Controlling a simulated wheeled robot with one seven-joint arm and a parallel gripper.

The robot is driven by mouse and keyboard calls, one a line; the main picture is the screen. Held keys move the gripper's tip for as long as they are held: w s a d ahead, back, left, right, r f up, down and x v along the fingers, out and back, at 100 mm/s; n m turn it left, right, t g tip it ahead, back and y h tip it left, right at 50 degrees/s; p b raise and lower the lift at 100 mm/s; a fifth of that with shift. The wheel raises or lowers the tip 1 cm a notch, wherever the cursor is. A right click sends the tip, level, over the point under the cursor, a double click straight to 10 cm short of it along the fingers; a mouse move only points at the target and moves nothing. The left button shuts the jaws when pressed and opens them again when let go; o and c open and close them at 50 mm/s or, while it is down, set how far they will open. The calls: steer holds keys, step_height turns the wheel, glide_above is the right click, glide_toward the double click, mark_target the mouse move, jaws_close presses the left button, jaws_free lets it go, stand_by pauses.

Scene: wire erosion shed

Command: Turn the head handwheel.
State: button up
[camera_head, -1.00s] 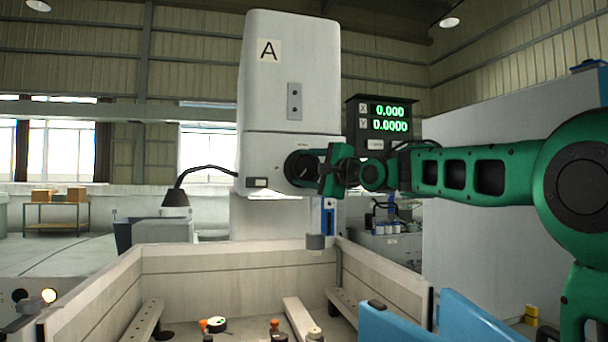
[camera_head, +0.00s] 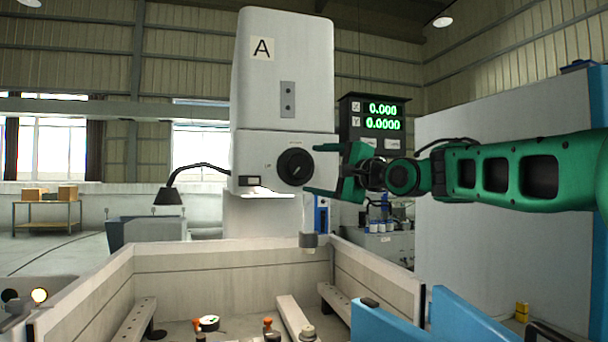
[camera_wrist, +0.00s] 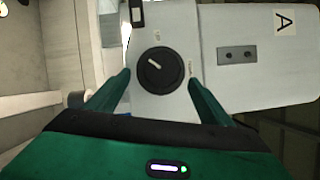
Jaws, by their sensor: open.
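The head handwheel (camera_head: 295,166) is a round black knob with a pale pointer line, on the front of the white machine head (camera_head: 284,75) marked A. In the wrist view the handwheel (camera_wrist: 160,71) lies ahead, between and beyond the fingertips, its line slanting from upper left to lower right. My gripper (camera_head: 312,168) is green and open, to the right of the handwheel in the head view. In the wrist view my gripper (camera_wrist: 160,78) has its two fingers spread wide on either side of the handwheel, with nothing between them. The fingers appear apart from the handwheel.
A display (camera_head: 376,125) reading 0.000 and 0.0000 stands right of the head. A lamp (camera_head: 169,196) hangs at its left. Below is an open-topped tank (camera_head: 230,260) with rails and small fixtures inside.

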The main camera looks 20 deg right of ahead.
steer(key=shift+v, duration=1.4)
steer(key=shift+f, duration=0.1)
